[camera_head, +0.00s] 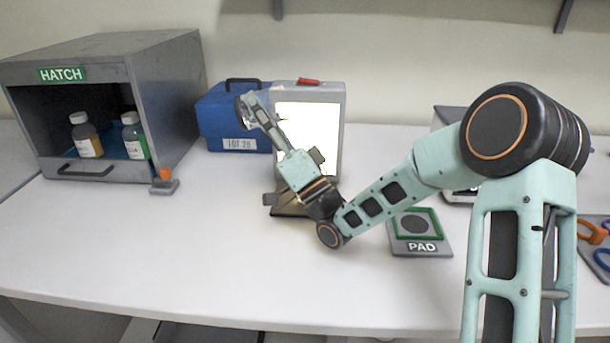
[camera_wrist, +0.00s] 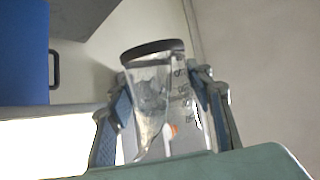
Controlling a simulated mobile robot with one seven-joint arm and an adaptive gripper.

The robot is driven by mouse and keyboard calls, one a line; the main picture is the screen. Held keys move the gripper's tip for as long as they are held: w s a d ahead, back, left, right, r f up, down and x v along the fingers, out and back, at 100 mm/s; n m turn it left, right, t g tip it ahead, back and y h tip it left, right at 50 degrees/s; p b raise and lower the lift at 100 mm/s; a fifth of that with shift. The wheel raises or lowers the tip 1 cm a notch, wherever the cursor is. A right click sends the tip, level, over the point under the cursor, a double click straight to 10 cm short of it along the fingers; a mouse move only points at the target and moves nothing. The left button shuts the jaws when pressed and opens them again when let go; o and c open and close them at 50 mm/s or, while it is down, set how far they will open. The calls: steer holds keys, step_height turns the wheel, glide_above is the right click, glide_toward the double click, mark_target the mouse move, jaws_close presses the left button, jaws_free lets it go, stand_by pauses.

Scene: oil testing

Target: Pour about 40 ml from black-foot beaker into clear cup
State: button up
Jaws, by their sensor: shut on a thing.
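The black-foot beaker (camera_wrist: 150,92) is clear glass with dark markings and a black band at its upper end in the wrist view. My gripper (camera_wrist: 165,98) is shut on it, with a blue-grey finger on each side. In the head view my gripper (camera_head: 256,110) is raised in front of the blue case and beside the bright panel. There the beaker is small and hard to make out. I cannot tell its tilt or its liquid level for certain. I cannot make out the clear cup in either view; my arm covers part of the bench.
A grey hatch box (camera_head: 165,100) at left holds an amber-labelled bottle (camera_head: 86,135) and a green one (camera_head: 135,135). The blue case (camera_head: 215,122) and lit panel (camera_head: 318,135) stand behind my gripper. A pad (camera_head: 432,248) lies right. The front-left bench is clear.

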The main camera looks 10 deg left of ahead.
mark_target(251, 124)
steer(key=shift+r+m+t, duration=0.7)
steer(key=shift+m+t, duration=0.1)
steer(key=f+n+g, duration=0.1)
steer(key=n+g, duration=0.1)
steer(key=a+f+n+g, duration=0.1)
steer(key=n+g, duration=0.1)
steer(key=a+f+n+g+p, duration=0.1)
steer(key=n, duration=0.1)
steer(key=shift+s+f+g, duration=0.15)
steer(key=shift+f+g, duration=0.15)
steer(key=shift+g, duration=0.1)
steer(key=shift+s+f+n+g+h, duration=0.15)
steer(key=shift+f+n+g+h, duration=0.1)
steer(key=shift+n+g+h, duration=0.2)
steer(key=shift+f, duration=0.45)
steer(key=a+f+n+g+h+p, duration=0.1)
steer(key=f+n+h+p, duration=0.1)
steer(key=f, duration=0.1)
steer(key=f+n+g+h+p, duration=0.1)
steer(key=f+h+p, duration=0.1)
steer(key=f, duration=0.1)
steer(key=a+f+n+g+h+p, duration=0.1)
steer(key=f+n+h+p, duration=0.1)
steer(key=f+h+p, duration=0.1)
steer(key=shift+s+a+f+n+g, duration=0.1)
steer(key=shift+a+f+n+g, duration=0.05)
steer(key=shift+a+n+g, duration=0.2)
steer(key=shift+f+h+p, duration=0.35)
steer(key=shift+f+h, duration=0.2)
steer(key=shift+f, duration=0.25)
